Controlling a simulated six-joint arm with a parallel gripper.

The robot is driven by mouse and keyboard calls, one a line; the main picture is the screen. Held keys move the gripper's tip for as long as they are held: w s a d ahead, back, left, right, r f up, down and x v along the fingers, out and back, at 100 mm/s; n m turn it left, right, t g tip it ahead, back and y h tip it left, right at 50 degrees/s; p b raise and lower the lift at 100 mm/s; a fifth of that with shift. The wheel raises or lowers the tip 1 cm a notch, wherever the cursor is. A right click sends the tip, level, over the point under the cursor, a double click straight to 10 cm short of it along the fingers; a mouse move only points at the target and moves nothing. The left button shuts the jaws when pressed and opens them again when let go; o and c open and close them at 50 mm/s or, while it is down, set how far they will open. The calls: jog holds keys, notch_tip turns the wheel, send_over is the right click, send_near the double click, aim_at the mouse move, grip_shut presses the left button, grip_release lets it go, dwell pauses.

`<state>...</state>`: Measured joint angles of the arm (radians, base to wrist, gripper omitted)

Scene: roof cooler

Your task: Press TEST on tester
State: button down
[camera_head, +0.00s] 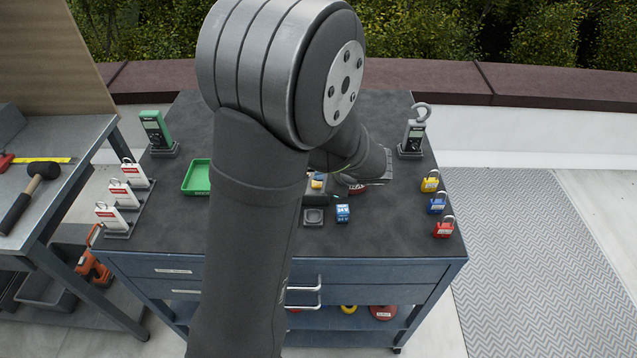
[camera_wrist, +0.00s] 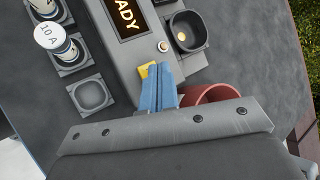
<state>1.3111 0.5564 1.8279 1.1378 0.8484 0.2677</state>
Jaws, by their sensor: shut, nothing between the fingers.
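The grey tester (camera_wrist: 115,40) is on the cart top. Its dark display (camera_wrist: 127,18) shows orange letters ending in "ADY". A small pale round spot (camera_wrist: 163,46) sits beside the display. A yellow piece (camera_wrist: 145,72), perhaps the TEST button, is at the tester's lower edge. My gripper (camera_wrist: 157,70) is shut and empty, its blue fingertips right over or beside the yellow piece, partly covering it. I cannot tell whether they touch or press it. In the head view my arm hides most of the tester; a bit of yellow and blue shows.
An empty cup-like socket (camera_wrist: 187,32) adjoins the tester. Fuses marked "10 A" (camera_wrist: 50,37) and an empty holder (camera_wrist: 90,95) stand left. A red round container (camera_wrist: 212,94) is close beside the fingers.

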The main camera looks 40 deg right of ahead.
jog(key=shift+f, duration=0.5)
dwell(0.7)
jog(key=shift+r, duration=0.8)
jog(key=shift+r, duration=2.5)
jog(key=shift+f, duration=0.15)
notch_tip(320, 180, up, 4)
jog(key=shift+r, duration=0.1)
